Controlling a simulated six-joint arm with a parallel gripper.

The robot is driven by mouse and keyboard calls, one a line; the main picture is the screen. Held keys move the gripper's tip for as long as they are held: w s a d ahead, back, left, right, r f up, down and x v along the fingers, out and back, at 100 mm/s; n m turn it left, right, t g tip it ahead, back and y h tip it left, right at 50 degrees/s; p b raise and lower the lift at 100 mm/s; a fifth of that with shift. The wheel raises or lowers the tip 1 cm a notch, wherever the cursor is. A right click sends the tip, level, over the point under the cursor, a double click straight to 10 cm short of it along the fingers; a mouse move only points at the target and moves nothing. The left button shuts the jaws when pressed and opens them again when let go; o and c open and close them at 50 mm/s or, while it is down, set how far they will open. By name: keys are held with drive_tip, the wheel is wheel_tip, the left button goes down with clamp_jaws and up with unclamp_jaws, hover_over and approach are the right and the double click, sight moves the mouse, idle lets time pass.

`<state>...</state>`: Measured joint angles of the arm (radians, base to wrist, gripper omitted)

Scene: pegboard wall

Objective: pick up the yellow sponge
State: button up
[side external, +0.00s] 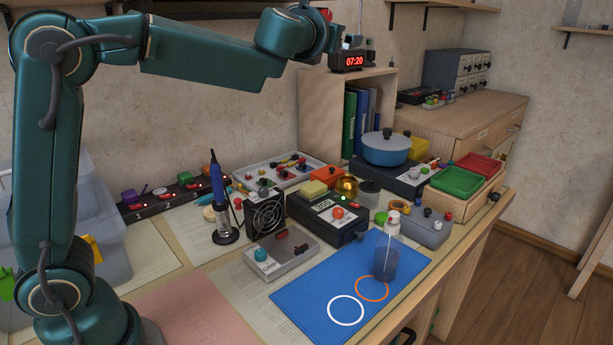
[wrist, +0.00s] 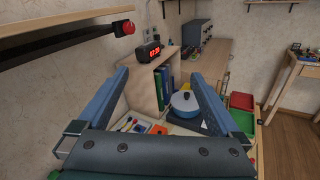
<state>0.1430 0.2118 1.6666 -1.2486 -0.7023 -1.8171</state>
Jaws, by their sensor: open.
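A small pale yellow block (side external: 314,189), which looks like the sponge, lies on top of a black meter box (side external: 327,213) in the middle of the bench. In the side view the gripper is mostly hidden behind my wrist.
A blue pot (side external: 386,149) stands behind the block, with a yellow bin (side external: 418,148) beyond it. A brass dome (side external: 346,187), an orange block (side external: 325,175) and a fan (side external: 265,214) crowd the block. A blue mat (side external: 320,285) lies in front, with a clear bottle (side external: 387,250).

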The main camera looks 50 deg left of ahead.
wheel_tip(320, 180, down, 7)
drive_tip(key=w+a+n+g+y, duration=0.2)
drive_tip(key=a+n+g, duration=0.15)
drive_tip(key=n, duration=0.25)
drive_tip(key=n+g+y, duration=0.2)
drive_tip(key=n+g, duration=0.2)
drive_tip(key=g, duration=0.3)
approach(313, 186)
drive_tip(key=x, duration=0.3)
drive_tip(key=shift+a+f, duration=0.15)
drive_tip(key=shift+a, duration=0.25)
drive_tip(key=shift+t, duration=0.35)
drive_tip(key=shift+x, duration=2.35)
drive_tip(key=shift+f, duration=0.1)
drive_tip(key=shift+c, duration=0.3)
drive_tip(key=c, duration=1.5)
